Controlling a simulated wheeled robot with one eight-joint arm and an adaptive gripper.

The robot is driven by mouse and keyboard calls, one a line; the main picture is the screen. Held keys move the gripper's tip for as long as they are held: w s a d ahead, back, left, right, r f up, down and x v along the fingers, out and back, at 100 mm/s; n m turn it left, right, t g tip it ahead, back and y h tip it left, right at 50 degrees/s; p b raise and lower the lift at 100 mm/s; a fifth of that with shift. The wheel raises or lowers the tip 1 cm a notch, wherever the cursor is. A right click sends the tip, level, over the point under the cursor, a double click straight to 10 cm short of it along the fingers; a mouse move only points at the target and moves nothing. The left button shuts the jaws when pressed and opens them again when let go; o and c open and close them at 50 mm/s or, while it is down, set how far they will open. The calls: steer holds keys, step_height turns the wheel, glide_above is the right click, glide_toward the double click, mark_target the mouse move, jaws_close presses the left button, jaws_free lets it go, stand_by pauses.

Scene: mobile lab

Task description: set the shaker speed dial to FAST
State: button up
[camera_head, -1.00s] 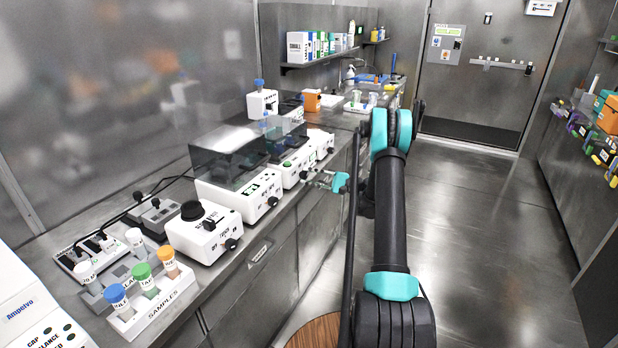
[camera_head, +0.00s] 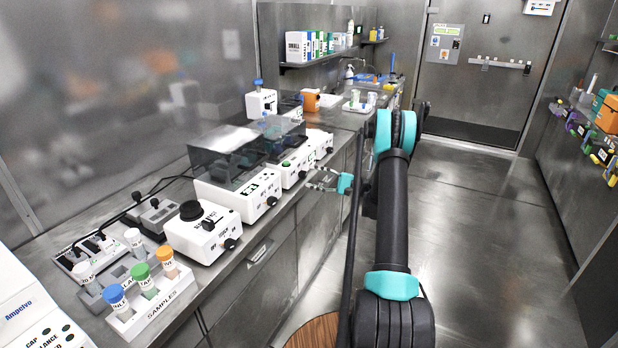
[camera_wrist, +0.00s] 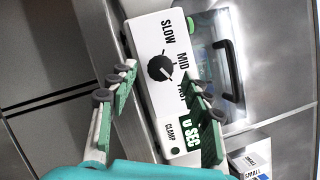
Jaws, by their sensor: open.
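In the wrist view the shaker's white front panel (camera_wrist: 146,35) carries the words SLOW, MID and FAST beside a round black speed dial (camera_wrist: 160,68). The dial has a small white mark, but I cannot tell for sure which word it points to. A green 0 SEC display and a CLAMP label sit lower on the panel. My gripper (camera_wrist: 158,100) is open and empty, its fingers apart with the panel between them in the picture. In the head view my gripper (camera_head: 325,181) is beside the front of the bench machines, apart from them.
A clear cover with a dark handle (camera_wrist: 232,70) is right of the panel. Along the bench stand a tinted-lid machine (camera_head: 240,190), a white machine with a black top (camera_head: 200,238) and a SAMPLES rack (camera_head: 155,312) with capped tubes. The floor (camera_head: 470,230) right of my arm is clear.

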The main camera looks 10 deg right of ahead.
steer(key=shift+v, duration=2.8)
steer(key=s+a+r+n+g+h, duration=0.2)
steer(key=s+a+r+h, duration=0.3)
steer(key=s+a+h, duration=0.6)
steer(key=s+d+f+n+h, duration=0.1)
steer(key=s+d+n+h, duration=0.1)
steer(key=s, duration=0.7)
steer(key=s+d+f+n+h, duration=0.2)
steer(key=s+h, duration=0.1)
steer(key=s, duration=0.7)
steer(key=s+d+f+n+h, duration=0.1)
steer(key=s+d+n+h, duration=0.1)
steer(key=s, duration=0.8)
steer(key=shift+d+f+t+h, duration=0.2)
steer(key=shift+d+t+h, duration=0.1)
steer(key=shift+d+h, duration=0.3)
steer(key=shift+a, duration=0.1)
